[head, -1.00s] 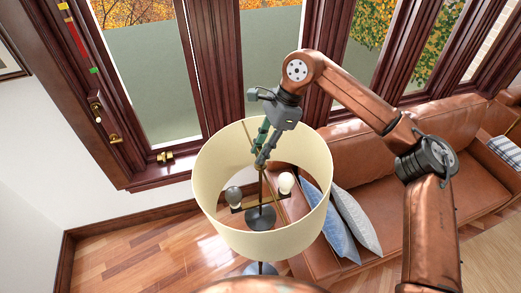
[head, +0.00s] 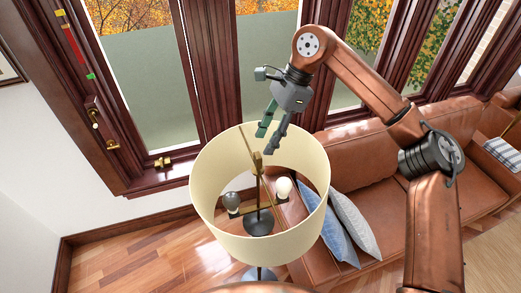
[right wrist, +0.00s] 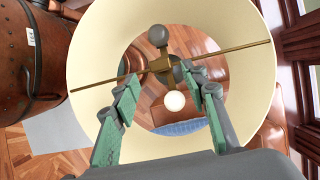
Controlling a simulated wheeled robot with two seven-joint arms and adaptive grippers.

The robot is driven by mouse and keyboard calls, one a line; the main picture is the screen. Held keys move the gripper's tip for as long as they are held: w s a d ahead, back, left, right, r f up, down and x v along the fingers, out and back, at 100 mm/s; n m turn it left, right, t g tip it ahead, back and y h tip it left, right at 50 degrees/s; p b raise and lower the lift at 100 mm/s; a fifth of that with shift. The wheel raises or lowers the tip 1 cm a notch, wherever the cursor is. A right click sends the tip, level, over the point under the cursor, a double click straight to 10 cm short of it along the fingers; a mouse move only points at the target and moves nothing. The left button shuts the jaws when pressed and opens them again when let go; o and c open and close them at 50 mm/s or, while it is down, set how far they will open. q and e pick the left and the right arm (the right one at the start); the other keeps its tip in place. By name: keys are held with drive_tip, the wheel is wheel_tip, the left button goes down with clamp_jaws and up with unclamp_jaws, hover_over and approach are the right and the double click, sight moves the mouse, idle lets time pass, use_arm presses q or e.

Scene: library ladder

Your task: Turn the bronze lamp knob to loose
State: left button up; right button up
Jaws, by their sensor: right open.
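The bronze lamp knob (head: 257,163) stands upright at the middle of the lamp's crossbar, inside the cream shade (head: 215,170). In the right wrist view the knob (right wrist: 161,64) lies ahead, between the fingertips in the picture, at the crossing of the brass bars. My right gripper (head: 268,144) is open and empty, above and slightly right of the knob and apart from it. Its green-padded fingers also show spread in the right wrist view (right wrist: 164,80). A lit bulb (head: 283,187) and a dark bulb (head: 232,202) flank the stem. My left gripper is out of view.
The shade's rim surrounds the knob, with its opening upward. A brown leather sofa (head: 385,165) with cushions (head: 352,222) stands to the right. Dark-framed windows (head: 207,70) are behind. Wooden floor (head: 125,250) is clear at the lower left.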

drive_tip(key=v, duration=0.5)
drive_tip(key=shift+r, duration=0.1)
